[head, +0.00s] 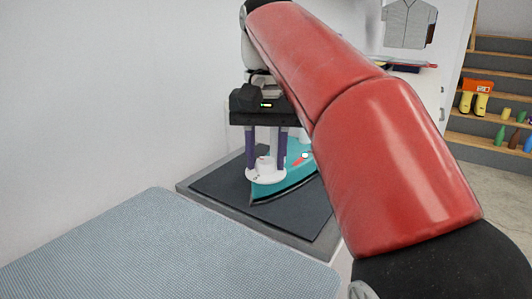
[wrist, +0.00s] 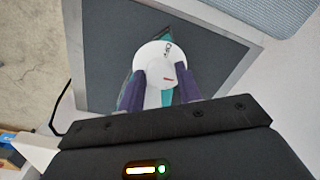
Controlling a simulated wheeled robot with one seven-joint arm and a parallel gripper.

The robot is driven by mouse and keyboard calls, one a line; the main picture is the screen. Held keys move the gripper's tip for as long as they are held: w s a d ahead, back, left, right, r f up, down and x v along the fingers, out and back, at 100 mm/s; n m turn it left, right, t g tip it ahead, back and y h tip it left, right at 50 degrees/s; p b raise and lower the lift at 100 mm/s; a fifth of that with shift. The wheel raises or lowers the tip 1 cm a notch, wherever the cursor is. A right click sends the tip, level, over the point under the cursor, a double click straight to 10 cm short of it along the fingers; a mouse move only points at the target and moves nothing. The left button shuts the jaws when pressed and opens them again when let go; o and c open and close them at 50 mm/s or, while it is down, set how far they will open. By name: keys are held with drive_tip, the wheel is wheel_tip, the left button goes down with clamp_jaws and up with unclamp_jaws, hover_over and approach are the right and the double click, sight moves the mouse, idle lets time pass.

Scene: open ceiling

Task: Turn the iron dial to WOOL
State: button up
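A teal iron (head: 290,178) with a white upper part lies on a dark mat (head: 226,186) in the head view. The dial (head: 265,174) is under my gripper (head: 266,166). The two purple fingers point down, one on each side of the knob, and look closed against it. My gripper (wrist: 160,84) also shows around the knob in the wrist view. The setting words are too small to read.
The mat lies on a grey-edged surface against a white wall. A light blue padded board (head: 160,245) is in front at the left. Shelf steps (head: 495,85) with yellow boots (head: 474,102) and bottles stand far right. My red arm hides part of the iron's right side.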

drive_tip(key=c, duration=0.5)
drive_tip(key=m+p, duration=0.2)
drive_tip(key=m, duration=0.3)
drive_tip(key=shift+r+m, duration=0.1)
drive_tip(key=shift+m, duration=0.2)
drive_tip(key=m+p, duration=0.2)
drive_tip(key=m, duration=0.2)
drive_tip(key=shift+m, duration=0.4)
drive_tip(key=o, duration=1)
drive_tip(key=shift+c, duration=0.2)
